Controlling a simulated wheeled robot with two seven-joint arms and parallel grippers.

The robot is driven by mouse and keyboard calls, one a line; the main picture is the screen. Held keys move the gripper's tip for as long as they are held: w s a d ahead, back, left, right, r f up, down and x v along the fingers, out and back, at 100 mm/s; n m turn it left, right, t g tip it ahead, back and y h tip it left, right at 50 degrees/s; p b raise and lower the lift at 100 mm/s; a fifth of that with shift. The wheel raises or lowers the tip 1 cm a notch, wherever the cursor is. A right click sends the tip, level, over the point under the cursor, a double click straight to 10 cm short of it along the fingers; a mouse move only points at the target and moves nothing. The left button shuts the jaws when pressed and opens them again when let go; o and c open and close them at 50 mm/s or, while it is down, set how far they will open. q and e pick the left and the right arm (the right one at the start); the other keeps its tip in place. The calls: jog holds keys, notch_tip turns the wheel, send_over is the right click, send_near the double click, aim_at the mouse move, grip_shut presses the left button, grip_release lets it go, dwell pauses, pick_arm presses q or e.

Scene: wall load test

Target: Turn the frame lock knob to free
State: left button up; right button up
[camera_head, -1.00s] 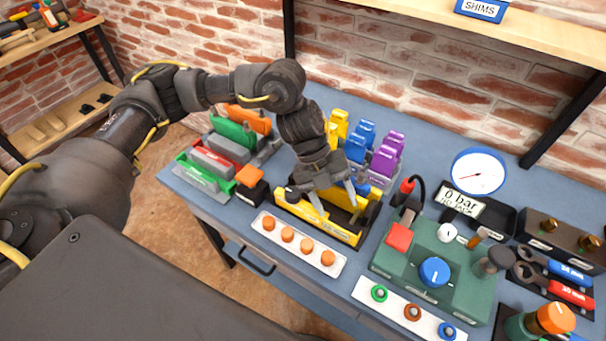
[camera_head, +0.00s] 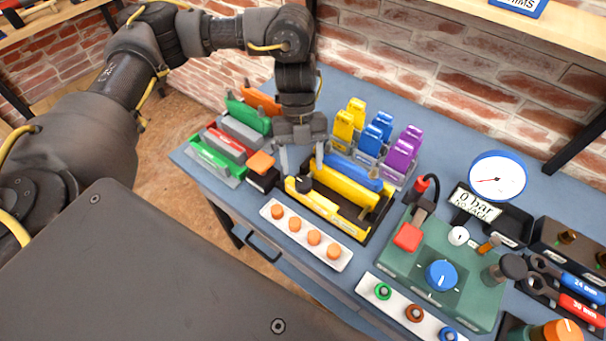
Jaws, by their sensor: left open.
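A yellow and black frame (camera_head: 345,188) lies on the blue bench, with a blue bar (camera_head: 354,172) along its back side. A small black knob (camera_head: 304,184) stands at the frame's left end; I take it for the frame lock knob, and its setting is too small to read. My left gripper (camera_head: 303,163) points down, open, with its fingers apart just behind and above this knob. I cannot tell whether a finger touches the frame. My right gripper is not in view.
A white strip with orange knobs (camera_head: 272,211) lies in front of the frame. A green panel with a blue knob (camera_head: 441,275) stands to the right, beside a round gauge (camera_head: 497,179). Colored blocks (camera_head: 403,151) stand behind, and more blocks (camera_head: 217,154) stand to the left.

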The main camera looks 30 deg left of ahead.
aim_at(303, 182)
pick_arm(q)
jog(key=shift+x, duration=2.3)
jog(key=shift+p, duration=0.3)
jog(key=c, duration=1)
